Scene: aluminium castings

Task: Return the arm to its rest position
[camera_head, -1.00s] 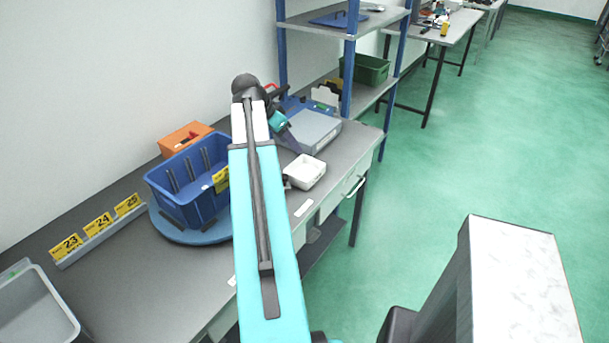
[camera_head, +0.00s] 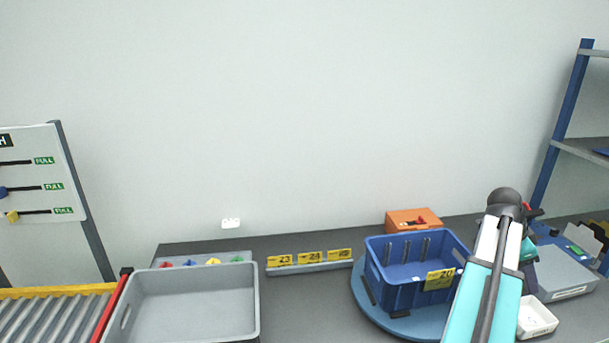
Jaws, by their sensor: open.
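My arm (camera_head: 487,300) reaches in from the bottom right in the head view, its teal and white links over the right part of the workbench. A dark round joint tops it, just left of the grey and blue device. Behind that joint a small teal part shows, but my gripper's fingers cannot be made out; they are hidden or out of the picture. A blue bin (camera_head: 384,288) with the yellow label 20 stands left of my arm on a round blue turntable (camera_head: 372,313). Several dark upright rods show inside it.
A grey tray (camera_head: 250,303) stands front left, beside a roller conveyor (camera_head: 52,318). Yellow number tags stand on a rail (camera_head: 310,268). An orange box (camera_head: 400,224) sits behind the blue bin. A white tray (camera_head: 537,318) and a grey-blue device (camera_head: 562,272) are right of my arm.

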